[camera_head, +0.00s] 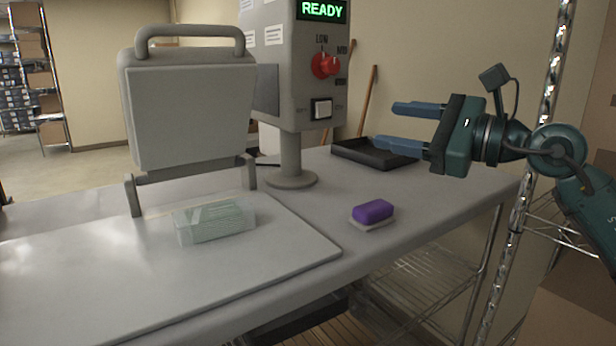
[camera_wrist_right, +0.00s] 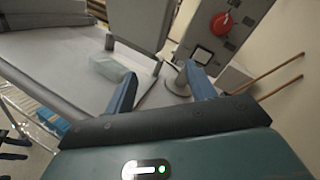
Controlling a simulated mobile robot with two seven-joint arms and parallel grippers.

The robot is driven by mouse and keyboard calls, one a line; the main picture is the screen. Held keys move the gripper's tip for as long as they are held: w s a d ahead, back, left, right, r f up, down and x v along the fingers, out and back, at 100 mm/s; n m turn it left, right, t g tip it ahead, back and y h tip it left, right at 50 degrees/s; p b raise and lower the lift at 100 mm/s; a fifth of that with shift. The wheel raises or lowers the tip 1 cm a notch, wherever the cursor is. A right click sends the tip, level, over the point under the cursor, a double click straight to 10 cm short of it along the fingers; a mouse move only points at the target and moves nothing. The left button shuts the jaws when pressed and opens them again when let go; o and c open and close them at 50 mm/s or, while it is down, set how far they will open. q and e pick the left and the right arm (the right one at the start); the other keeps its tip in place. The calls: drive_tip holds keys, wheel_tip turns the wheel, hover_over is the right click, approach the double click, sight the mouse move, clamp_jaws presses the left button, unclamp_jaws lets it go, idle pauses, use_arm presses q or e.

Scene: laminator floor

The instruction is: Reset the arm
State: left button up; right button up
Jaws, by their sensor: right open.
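My right gripper (camera_head: 396,126) is raised above the right part of the table in the head view, its blue fingers pointing left. It is open and empty, and its two fingers also show apart in the right wrist view (camera_wrist_right: 165,92). My left gripper is not in the head view. The laminator's hinged lid (camera_head: 190,110) stands open and upright. A clear, pale green package (camera_head: 214,221) lies on the flat plate in front of the lid, and it also shows in the right wrist view (camera_wrist_right: 112,70).
A purple block (camera_head: 372,210) sits on a small white pad (camera_head: 373,225) near the table's front edge. A black tray (camera_head: 350,155) lies at the back right. A control box (camera_head: 290,75) on a post reads READY and has a red knob (camera_head: 325,65). A chrome rack post (camera_head: 500,255) stands beside my right arm.

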drive_tip(key=s+a+f+m+t+h+p, duration=0.1)
drive_tip(key=s+f+m+t+h+p, duration=0.2)
drive_tip(key=f+m, duration=1.15)
drive_tip(key=s+f+m+t+h, duration=0.1)
drive_tip(key=s+f+m+t, duration=0.25)
drive_tip(key=f+m, duration=1.1)
use_arm(q)
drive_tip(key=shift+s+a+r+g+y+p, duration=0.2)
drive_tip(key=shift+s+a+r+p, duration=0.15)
drive_tip(key=shift+p, duration=0.2)
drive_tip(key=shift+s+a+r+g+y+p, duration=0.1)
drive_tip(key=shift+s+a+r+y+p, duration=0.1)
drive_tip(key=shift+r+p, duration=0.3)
use_arm(e)
drive_tip(key=s+d+f+m+g+h, duration=0.1)
drive_tip(key=s+f+m+g+h, duration=0.5)
drive_tip(key=s+f+m, duration=1.3)
drive_tip(key=f+m+h, duration=0.1)
drive_tip(key=m, duration=0.1)
drive_tip(key=shift+d+f+m+g, duration=0.15)
drive_tip(key=shift+d+m+g, duration=0.15)
drive_tip(key=shift+d+g, duration=0.1)
